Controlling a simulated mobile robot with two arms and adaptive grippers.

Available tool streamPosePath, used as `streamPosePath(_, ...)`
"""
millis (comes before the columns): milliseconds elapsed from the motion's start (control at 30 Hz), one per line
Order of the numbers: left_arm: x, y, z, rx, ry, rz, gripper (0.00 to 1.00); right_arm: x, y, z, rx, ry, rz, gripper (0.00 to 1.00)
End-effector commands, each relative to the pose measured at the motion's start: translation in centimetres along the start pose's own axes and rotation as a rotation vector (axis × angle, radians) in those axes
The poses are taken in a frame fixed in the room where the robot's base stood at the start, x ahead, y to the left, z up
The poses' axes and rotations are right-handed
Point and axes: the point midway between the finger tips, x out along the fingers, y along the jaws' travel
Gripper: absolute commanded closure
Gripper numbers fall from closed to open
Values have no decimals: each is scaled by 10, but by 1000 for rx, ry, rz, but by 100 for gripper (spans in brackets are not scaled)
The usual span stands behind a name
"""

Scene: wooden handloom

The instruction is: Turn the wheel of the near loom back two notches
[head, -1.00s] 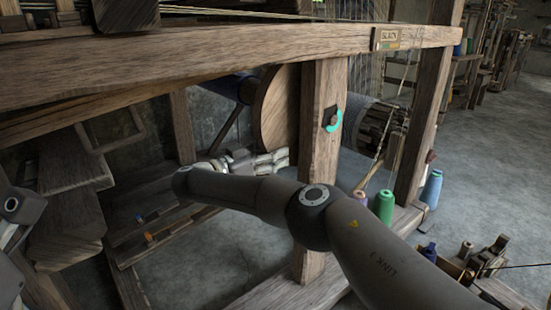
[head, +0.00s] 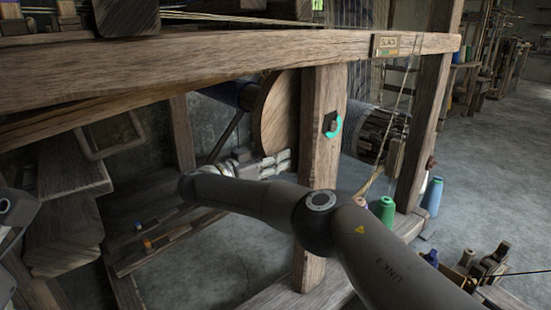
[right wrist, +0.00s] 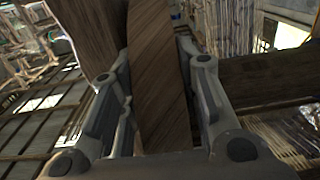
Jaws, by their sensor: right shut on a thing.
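The wooden wheel (head: 274,110) is a thick disc under the near loom's top beam, partly behind an upright post (head: 318,180). My right gripper (head: 279,164) is at the wheel's lower edge, its arm reaching in from the lower right. In the right wrist view the fingers (right wrist: 158,105) stand on either side of a brown wooden piece (right wrist: 153,65) with diagonal grain, which looks like the wheel's rim. The gripper is shut on it. A teal arc with a dark centre (head: 332,124) sits on the post.
A small "SLACK" plate (head: 386,45) is on the top beam (head: 220,65). Wooden boards (head: 75,185) fill the left.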

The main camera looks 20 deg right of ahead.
Motion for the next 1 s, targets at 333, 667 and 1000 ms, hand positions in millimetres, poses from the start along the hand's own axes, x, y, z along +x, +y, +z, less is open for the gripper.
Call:
streamPosePath(333,-2,0,1,0,-5,0,79,9,0,11,-3,92,3,100)
streamPosePath(667,2,1,-1,2,8,5,79,12,0,13,-1,123,1,100)
streamPosePath(1000,2,0,-2,2,10,4,79,12,0,12,0,123,0,47)
